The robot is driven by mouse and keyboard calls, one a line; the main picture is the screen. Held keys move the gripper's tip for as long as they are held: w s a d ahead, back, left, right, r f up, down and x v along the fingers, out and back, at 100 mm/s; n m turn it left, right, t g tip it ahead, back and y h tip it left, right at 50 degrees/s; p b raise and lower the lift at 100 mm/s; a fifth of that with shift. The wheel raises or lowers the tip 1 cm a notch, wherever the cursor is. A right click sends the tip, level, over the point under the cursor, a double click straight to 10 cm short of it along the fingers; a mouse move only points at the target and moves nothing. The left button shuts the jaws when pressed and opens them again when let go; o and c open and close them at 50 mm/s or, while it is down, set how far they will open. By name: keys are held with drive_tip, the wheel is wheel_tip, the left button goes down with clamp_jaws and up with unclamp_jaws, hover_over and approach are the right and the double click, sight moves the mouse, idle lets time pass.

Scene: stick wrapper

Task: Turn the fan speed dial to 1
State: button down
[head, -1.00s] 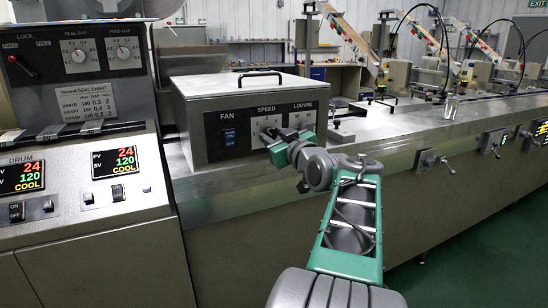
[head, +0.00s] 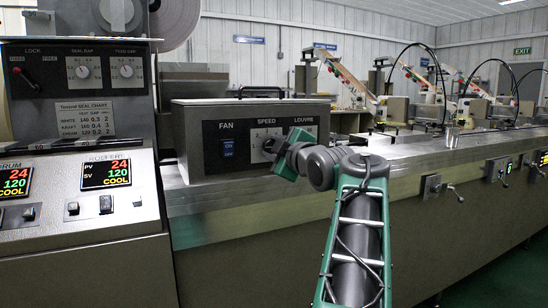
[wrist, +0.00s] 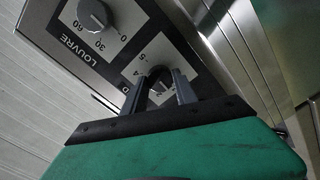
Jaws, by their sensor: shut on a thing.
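The fan speed dial sits under the SPEED label on the front of the metal control box (head: 250,103). In the head view my gripper (head: 274,148) is at the dial plate and covers much of it. In the wrist view the grey speed dial (wrist: 160,76) is between the two dark fingers of my gripper (wrist: 162,88), which are shut on it. Some scale numbers, such as 5 and 4, show around it. The fingers hide part of the scale, and I cannot tell which number the dial points to.
The louvre dial (wrist: 92,14) is close beside the speed dial. The blue fan switch (head: 228,149) is to the left on the same panel. The seal chart console (head: 85,112) stands further left. The metal bench (head: 400,148) runs to the right.

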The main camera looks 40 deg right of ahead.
drive_tip(key=shift+n, duration=0.3)
drive_tip(key=c, duration=1)
unclamp_jaws()
drive_tip(key=shift+o, duration=0.2)
drive_tip(key=v, duration=0.7)
drive_tip(key=shift+s+a, duration=0.15)
drive_tip(key=shift+s, duration=0.25)
